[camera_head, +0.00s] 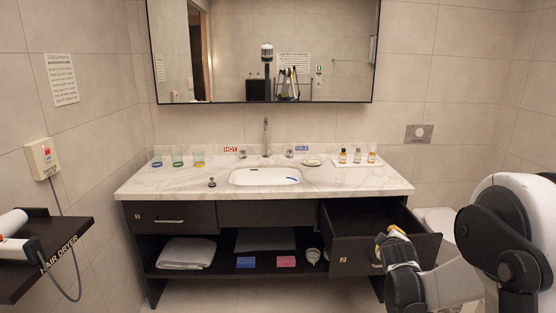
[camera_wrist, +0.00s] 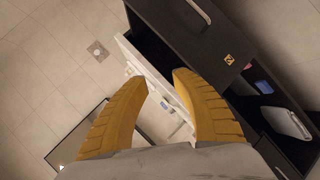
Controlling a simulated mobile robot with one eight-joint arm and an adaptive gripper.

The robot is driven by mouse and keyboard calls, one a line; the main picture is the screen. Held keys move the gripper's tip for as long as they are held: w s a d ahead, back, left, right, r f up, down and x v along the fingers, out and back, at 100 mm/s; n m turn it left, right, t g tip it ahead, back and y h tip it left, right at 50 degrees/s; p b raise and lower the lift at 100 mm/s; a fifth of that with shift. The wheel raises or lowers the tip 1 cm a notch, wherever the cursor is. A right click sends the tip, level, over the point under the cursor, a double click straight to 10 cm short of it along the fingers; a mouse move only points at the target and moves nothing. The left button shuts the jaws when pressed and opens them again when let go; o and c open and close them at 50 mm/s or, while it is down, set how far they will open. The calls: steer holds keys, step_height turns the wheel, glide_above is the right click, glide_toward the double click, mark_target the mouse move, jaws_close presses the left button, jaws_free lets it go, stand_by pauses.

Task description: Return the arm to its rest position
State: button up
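My gripper (camera_head: 388,238) is at the lower right in the head view, in front of the pulled-out right drawer (camera_head: 428,250). Its yellow fingers (camera_wrist: 158,80) fill the lower part of the wrist view. Their tips are apart with nothing held between them. The dark drawer front (camera_wrist: 206,40) with its gold mark shows just beyond the fingertips, but I cannot tell whether they touch it. My white and black arm is bent at the right side of the head view and hides part of the floor and wall.
The marble counter (camera_head: 215,183) holds a sink (camera_head: 265,176), glasses and several small bottles. The open shelf below holds a white towel (camera_head: 186,252) and blue and pink items. The toilet (camera_head: 438,218) stands right of the vanity. A hair-dryer shelf (camera_head: 40,255) is at far left.

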steer(key=s+a+r+m+g+y, duration=0.15)
steer(key=s+a+r, duration=0.3)
steer(key=s, duration=0.45)
steer(key=s+a+r+m+g+y, duration=0.1)
steer(key=s+a+r+m, duration=0.3)
steer(key=s, duration=0.4)
steer(key=s+a+f+m+g+y, duration=0.1)
steer(key=s+a, duration=0.2)
steer(key=s, duration=0.7)
steer(key=s+a+f+m+g, duration=0.1)
steer(key=s+a, duration=0.3)
steer(key=s, duration=0.7)
steer(key=shift+a+f+m+g+y, duration=0.15)
steer(key=shift+f+m+g+y, duration=0.15)
steer(key=shift+m, duration=0.25)
steer(key=shift+w+r, duration=0.1)
